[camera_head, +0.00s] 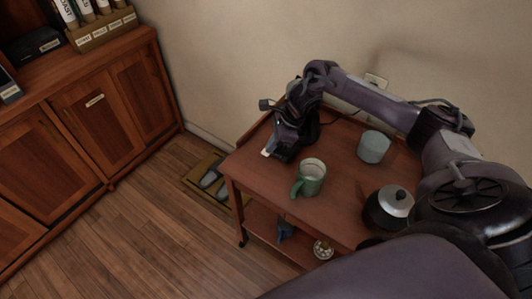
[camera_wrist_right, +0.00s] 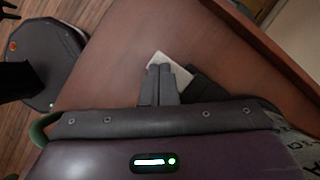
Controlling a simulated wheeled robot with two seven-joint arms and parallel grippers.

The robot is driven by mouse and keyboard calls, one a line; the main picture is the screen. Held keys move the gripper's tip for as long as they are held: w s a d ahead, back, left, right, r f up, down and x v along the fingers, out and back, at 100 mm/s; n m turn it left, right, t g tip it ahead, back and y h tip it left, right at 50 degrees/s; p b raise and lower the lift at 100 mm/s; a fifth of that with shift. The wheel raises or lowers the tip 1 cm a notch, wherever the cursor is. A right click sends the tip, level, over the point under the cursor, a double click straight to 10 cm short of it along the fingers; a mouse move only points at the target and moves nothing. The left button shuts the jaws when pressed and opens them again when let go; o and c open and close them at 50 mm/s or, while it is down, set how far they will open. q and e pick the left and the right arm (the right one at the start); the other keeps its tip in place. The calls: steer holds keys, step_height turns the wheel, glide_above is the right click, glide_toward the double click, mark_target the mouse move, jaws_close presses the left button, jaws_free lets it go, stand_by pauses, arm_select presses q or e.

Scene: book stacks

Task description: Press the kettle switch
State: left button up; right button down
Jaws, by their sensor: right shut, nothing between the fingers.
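A rounded kettle-like pot (camera_head: 388,207), dark with a silver lid and black knob, stands on the right part of the wooden cart top; no switch on it can be made out. My right gripper (camera_head: 272,153) is low over the cart's far left corner, apart from the pot. In the wrist view its fingers (camera_wrist_right: 160,72) are together and empty, beside or over a small pale flat piece (camera_wrist_right: 172,65). A dark piece (camera_wrist_right: 205,90) shows next to the fingers; I cannot tell what it is. My left gripper is not in view.
A green mug (camera_head: 311,178) and a pale grey-green cup (camera_head: 374,147) stand on the cart (camera_head: 340,190). A wall outlet (camera_head: 376,80) is behind, with a dark cord near it. A wooden cabinet (camera_head: 100,120) stands left. The cart's front left top is clear.

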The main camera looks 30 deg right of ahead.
stand_by(0.3)
steer(key=shift+f+b, duration=0.85)
steer(key=shift+b, duration=0.1)
steer(key=shift+r, duration=0.2)
steer(key=shift+s+d+r, duration=0.25)
steer(key=shift+s+d, duration=0.1)
steer(key=shift+d, duration=0.35)
steer(key=shift+s+d+r, duration=0.2)
steer(key=shift+s+d, duration=0.15)
steer(key=shift+d, duration=0.3)
steer(key=shift+r, duration=0.25)
step_height(320, 180, up, 20)
steer(key=p, duration=0.4)
steer(key=shift+f, duration=0.2)
